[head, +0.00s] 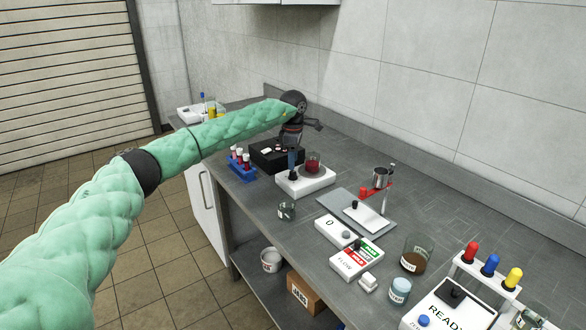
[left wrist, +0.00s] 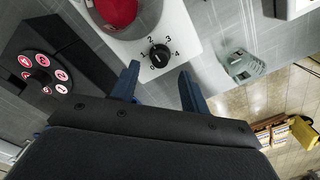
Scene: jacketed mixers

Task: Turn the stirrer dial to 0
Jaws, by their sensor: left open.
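The stirrer (head: 300,187) is a white flat unit on the bench, with a beaker of red liquid (head: 313,163) on its round plate. Its black dial (left wrist: 160,54) shows in the left wrist view, with the numbers 0 to 4 printed around it. The dial's pointer mark is too small to read surely. My left gripper (left wrist: 159,72) is open, its two blue fingers on either side of the dial's near side, apart from it as far as I can see. In the head view the left gripper (head: 292,160) stands over the stirrer's front left corner. My right gripper is not in view.
A black unit with round buttons (head: 270,155) stands close left of the stirrer, beside a blue rack of tubes (head: 243,168). A small empty beaker (head: 287,211) is in front. A stand with a red clamp (head: 377,190) and a white box (head: 338,231) are to the right.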

